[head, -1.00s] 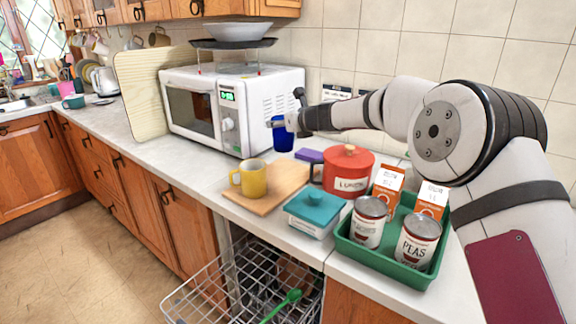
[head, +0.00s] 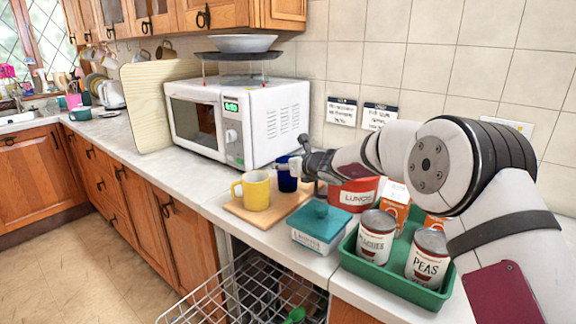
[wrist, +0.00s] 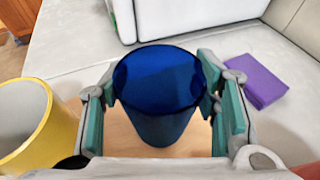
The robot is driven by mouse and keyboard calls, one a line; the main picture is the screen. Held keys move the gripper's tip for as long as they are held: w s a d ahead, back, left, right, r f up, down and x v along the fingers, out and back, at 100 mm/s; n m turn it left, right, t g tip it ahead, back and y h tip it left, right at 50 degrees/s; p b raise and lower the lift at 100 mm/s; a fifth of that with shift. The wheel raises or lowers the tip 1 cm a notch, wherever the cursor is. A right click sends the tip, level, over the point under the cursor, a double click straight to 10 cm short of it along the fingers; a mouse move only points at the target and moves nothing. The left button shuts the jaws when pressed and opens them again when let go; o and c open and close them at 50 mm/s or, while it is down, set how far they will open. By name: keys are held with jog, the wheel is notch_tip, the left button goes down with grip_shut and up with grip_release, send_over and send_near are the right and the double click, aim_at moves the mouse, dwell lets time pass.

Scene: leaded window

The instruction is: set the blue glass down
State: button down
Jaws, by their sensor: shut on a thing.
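The blue glass (head: 287,176) is upright between the fingers of my gripper (head: 296,168). In the wrist view the glass (wrist: 160,98) fills the space between the two teal finger pads, and my gripper (wrist: 165,105) is shut on it. The glass is over the back part of the wooden board (head: 243,214), just right of the yellow mug (head: 256,190). The mug also shows at the left edge of the wrist view (wrist: 35,125), with a small gap to the glass. I cannot tell whether the glass's base touches the board.
The microwave (head: 240,120) stands behind. A purple block (wrist: 257,82) lies right of the glass. An open dishwasher rack (head: 240,295) is below.

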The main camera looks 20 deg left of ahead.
dwell(0.3)
jog(key=c, duration=0.6)
grip_release()
jog(key=shift+r, duration=0.15)
jog(key=v, duration=1.2)
jog(key=shift+d, duration=0.1)
